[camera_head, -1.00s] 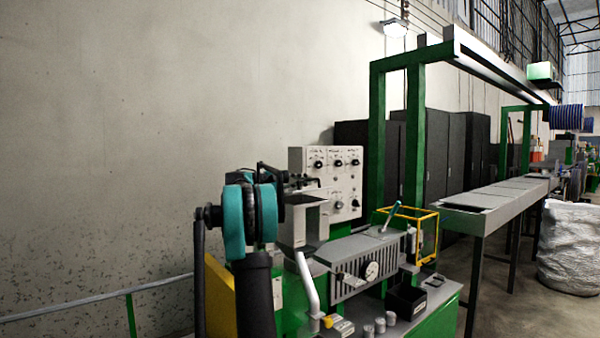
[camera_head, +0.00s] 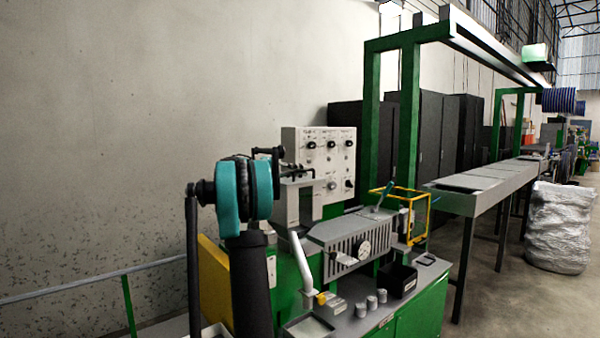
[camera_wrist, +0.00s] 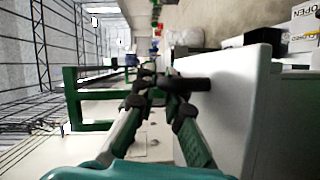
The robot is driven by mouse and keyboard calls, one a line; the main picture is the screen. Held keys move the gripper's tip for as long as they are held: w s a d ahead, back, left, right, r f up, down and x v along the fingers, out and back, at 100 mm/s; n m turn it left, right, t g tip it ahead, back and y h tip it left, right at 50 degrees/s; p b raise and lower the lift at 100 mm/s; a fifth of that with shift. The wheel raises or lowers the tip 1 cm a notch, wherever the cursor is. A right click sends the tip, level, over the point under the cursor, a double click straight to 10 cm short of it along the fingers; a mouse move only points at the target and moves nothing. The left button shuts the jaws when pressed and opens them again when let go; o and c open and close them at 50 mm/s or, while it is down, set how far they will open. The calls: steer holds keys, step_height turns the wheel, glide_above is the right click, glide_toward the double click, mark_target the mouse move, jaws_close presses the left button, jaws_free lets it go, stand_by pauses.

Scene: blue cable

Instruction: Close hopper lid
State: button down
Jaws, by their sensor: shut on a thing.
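The grey hopper (camera_head: 293,205) stands on the machine, left of the grey ribbed housing, in the head view. A flat grey plate shows at its top, but I cannot tell how far the lid is open. My gripper (camera_head: 292,172) is at the hopper's top, partly hidden by my teal and black arm. In the wrist view my gripper (camera_wrist: 160,88) is shut on a short dark cylindrical handle (camera_wrist: 195,84). The handle lies against a large pale grey panel (camera_wrist: 225,115), which looks like the hopper lid.
A white control panel (camera_head: 335,160) with knobs stands right behind the hopper. A curved white pipe (camera_head: 304,262), a black bin (camera_head: 400,281) and small grey cylinders (camera_head: 371,302) are in front. A yellow frame (camera_head: 412,215) stands to the right. The wall side at left is open.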

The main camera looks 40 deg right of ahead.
steer(key=c, duration=1.9)
jaws_free()
steer(key=shift+f, duration=0.2)
steer(key=v, duration=1.2)
steer(key=shift+r, duration=0.1)
steer(key=shift+s, duration=0.1)
